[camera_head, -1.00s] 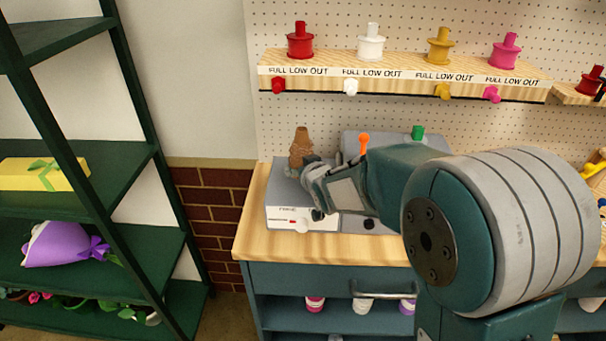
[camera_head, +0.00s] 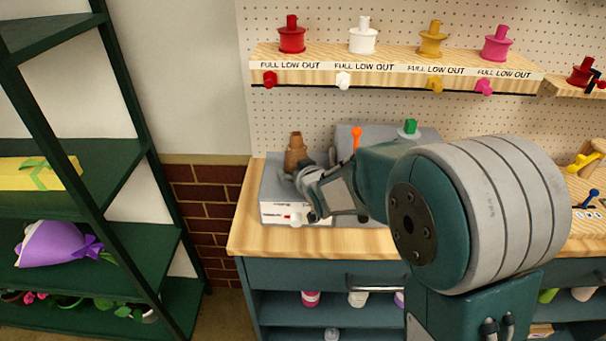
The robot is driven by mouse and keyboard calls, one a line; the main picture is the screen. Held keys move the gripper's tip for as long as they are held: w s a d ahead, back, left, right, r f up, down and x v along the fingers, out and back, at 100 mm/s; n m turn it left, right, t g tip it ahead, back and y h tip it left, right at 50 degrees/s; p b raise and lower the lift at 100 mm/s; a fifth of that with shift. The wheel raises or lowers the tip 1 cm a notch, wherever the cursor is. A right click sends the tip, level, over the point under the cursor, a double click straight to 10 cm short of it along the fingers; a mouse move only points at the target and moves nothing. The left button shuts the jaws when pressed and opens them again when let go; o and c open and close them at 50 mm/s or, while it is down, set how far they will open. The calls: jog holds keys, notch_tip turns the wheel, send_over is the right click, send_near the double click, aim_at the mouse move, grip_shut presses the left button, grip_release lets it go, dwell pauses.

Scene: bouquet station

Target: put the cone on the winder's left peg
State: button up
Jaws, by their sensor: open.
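A brown cone (camera_head: 296,153) stands upright on the left end of the grey winder (camera_head: 274,184), a box with a white front on the wooden bench. The left peg itself does not show; the cone stands where it may be hidden. My gripper (camera_head: 291,177) is open, close in front of the cone's base and just left of my wrist. I cannot tell whether a fingertip touches the cone. A green peg-like piece (camera_head: 410,127) and an orange one (camera_head: 356,137) stand farther right, behind my arm.
A shelf (camera_head: 390,69) above the bench holds red, white, yellow and pink spools. A dark green rack (camera_head: 95,180) with a yellow box and a purple bouquet stands at the left. Tools lie at the bench's right. The bench's front left corner (camera_head: 246,236) is bare.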

jog(key=s+d+r+m+g+h, duration=0.15)
jog(key=s+d+r, duration=0.25)
jog(key=s+d, duration=0.45)
jog(key=s+d+r+m+g+h, duration=0.15)
jog(key=s+d+r+h, duration=0.35)
jog(key=s, duration=0.7)
jog(key=s+d+f+m+g+y, duration=0.1)
jog(key=s+d+g+y, duration=0.1)
jog(key=s, duration=1.1)
jog(key=shift+s+d+g, duration=0.2)
jog(key=shift+d+g, duration=0.3)
jog(key=shift+g, duration=0.5)
jog(key=shift+c, duration=0.3)
